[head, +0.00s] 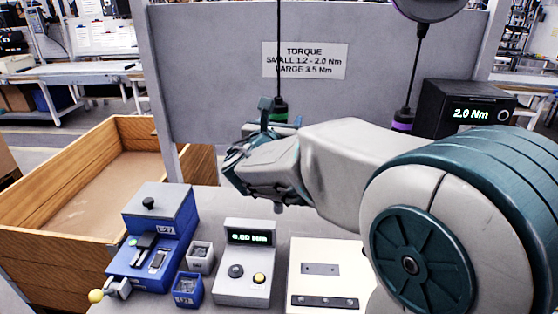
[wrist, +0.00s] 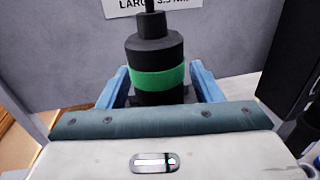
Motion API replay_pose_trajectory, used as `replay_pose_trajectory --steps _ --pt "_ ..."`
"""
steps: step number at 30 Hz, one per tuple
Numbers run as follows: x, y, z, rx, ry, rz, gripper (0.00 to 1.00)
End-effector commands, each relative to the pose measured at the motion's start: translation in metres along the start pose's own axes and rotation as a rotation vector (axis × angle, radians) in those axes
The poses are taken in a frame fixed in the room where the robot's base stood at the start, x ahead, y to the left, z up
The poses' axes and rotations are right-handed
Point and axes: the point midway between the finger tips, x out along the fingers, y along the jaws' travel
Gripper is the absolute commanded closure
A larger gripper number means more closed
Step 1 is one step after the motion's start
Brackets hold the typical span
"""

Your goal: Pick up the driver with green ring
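The driver with the green ring (head: 280,116) hangs upright on a dark cable in front of the grey panel in the head view. Its lower part is hidden behind my gripper. In the wrist view its black body with the green ring (wrist: 158,78) stands between the two blue fingers of my gripper (wrist: 160,85). The fingers are spread on either side of it, with a narrow gap visible beside the body. My gripper (head: 268,118) also shows at the driver in the head view, its far finger partly hidden.
A second driver with a purple ring (head: 403,119) hangs to the right, near a black display box (head: 468,110) reading 2.0 Nm. Below are a blue fixture (head: 160,225), small blue and grey bins, a torque meter (head: 246,262) and a pale plate (head: 325,285). A wooden crate (head: 60,205) stands left.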

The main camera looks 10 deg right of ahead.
Motion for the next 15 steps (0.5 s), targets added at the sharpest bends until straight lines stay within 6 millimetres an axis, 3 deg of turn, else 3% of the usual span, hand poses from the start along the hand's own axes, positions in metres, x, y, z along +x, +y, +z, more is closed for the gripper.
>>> replay_pose_trajectory --steps 1,6,15 --pt "-0.0002 0.0000 0.0000 0.000 0.000 0.000 0.56" --pt "-0.0003 0.0000 0.0000 0.000 0.000 0.000 1.00" --pt "-0.0003 -0.0001 0.0029 0.002 -0.002 0.000 1.00"
